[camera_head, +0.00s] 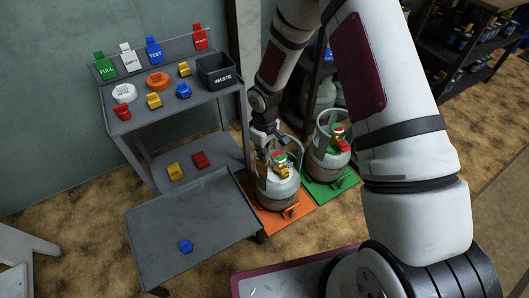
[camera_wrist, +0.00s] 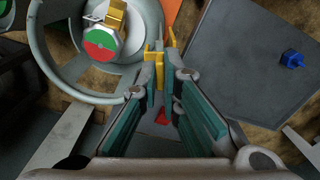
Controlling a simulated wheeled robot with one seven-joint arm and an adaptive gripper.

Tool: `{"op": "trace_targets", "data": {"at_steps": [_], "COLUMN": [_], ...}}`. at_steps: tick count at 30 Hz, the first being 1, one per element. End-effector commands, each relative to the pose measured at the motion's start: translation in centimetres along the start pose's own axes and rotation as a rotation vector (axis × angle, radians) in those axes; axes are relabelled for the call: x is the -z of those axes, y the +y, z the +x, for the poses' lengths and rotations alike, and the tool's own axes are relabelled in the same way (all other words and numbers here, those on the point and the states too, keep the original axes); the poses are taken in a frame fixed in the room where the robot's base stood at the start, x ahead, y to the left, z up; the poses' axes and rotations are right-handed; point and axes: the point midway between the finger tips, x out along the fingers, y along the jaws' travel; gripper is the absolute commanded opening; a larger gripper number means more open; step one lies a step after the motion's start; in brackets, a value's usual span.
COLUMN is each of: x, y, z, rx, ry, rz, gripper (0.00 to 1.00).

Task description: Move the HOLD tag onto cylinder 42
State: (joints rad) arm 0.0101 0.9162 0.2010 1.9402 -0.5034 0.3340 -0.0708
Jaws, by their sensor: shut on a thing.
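My gripper (camera_head: 268,138) is low beside the collar of the left gas cylinder (camera_head: 278,188), which stands on an orange mat (camera_head: 268,219). In the wrist view its fingers (camera_wrist: 163,75) are shut on a yellow piece (camera_wrist: 154,58), likely the tag; no lettering shows. The piece is just right of the collar (camera_wrist: 65,92) of a grey cylinder; I cannot tell whether they touch. A red-and-green disc (camera_wrist: 101,44) and yellow valve part sit inside that collar. A second cylinder (camera_head: 328,150) stands on a green mat (camera_head: 331,190). No cylinder number is readable.
A grey cart (camera_head: 160,118) at left carries green, white, blue and red tags, coloured clips, two rings and a black WASTE bin (camera_head: 217,72). Its lower shelf holds a yellow and a red clip. A blue clip (camera_head: 186,246) lies on the low front panel. Shelving stands behind.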

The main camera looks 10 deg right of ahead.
Motion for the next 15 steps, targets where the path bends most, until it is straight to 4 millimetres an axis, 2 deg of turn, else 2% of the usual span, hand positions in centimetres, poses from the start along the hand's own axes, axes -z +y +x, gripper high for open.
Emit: {"op": "trace_targets", "data": {"at_steps": [15], "x": [0.0], "y": [0.0], "z": [1.5], "rx": [0.000], "ry": [0.000], "rz": [0.000], "gripper": [0.00]}}
